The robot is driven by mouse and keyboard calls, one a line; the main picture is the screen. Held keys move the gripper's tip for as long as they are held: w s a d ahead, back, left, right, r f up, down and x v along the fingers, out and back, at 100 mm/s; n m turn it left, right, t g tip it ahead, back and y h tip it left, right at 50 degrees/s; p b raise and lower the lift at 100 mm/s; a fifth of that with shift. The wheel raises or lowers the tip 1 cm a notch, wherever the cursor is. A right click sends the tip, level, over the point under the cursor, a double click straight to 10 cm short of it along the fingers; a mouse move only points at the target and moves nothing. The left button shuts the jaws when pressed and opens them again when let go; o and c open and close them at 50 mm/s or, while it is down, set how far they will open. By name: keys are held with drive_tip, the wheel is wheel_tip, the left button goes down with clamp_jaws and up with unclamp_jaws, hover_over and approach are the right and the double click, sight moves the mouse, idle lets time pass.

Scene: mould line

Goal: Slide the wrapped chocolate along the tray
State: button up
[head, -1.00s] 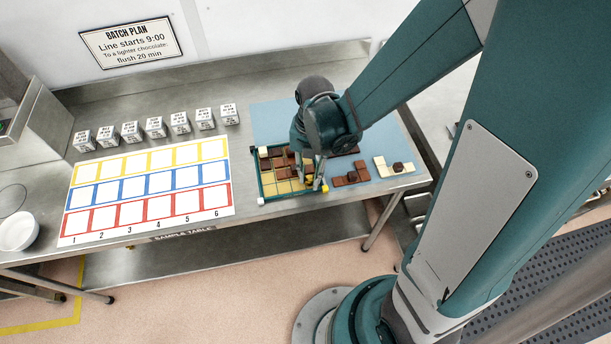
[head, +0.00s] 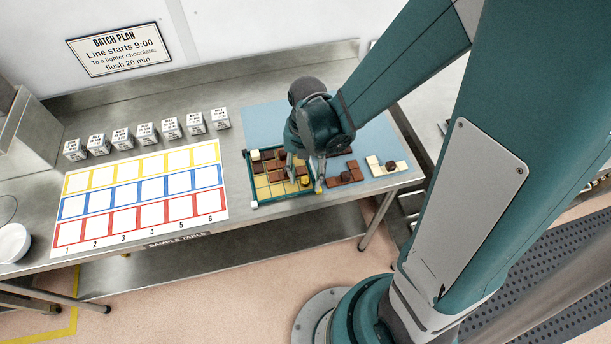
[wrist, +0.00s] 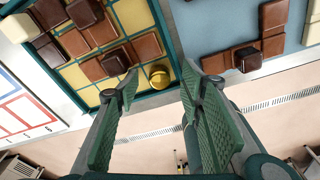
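The wrapped chocolate is a gold ball (wrist: 159,75). It sits on a yellow cell near the corner of the green-rimmed tray (wrist: 160,31) in the wrist view. In the head view the gold ball (head: 304,180) shows at the tray's right end, among my fingers. My gripper (wrist: 162,77) is open, with one finger on each side of the ball in the picture. I cannot tell whether a finger touches it. The tray (head: 284,196) also holds brown pieces on yellow cells. My wrist hides part of the tray in the head view.
Brown and cream pieces (head: 346,177) lie on the blue mat (head: 262,118) right of the tray. A card with coloured squares (head: 140,190) lies to the left, with several labelled white cubes (head: 147,132) behind it. The table's front edge is close to the tray.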

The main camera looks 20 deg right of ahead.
drive_tip(key=shift+r, duration=0.1)
wheel_tip(320, 180, up, 12)
drive_tip(key=w, duration=0.1)
drive_tip(key=shift+w+d+f, duration=0.15)
drive_tip(key=shift+d+f, duration=0.05)
drive_tip(key=shift+d, duration=0.1)
idle(0.6)
drive_tip(key=shift+c, duration=0.8)
idle(0.4)
drive_tip(key=shift+a, duration=0.1)
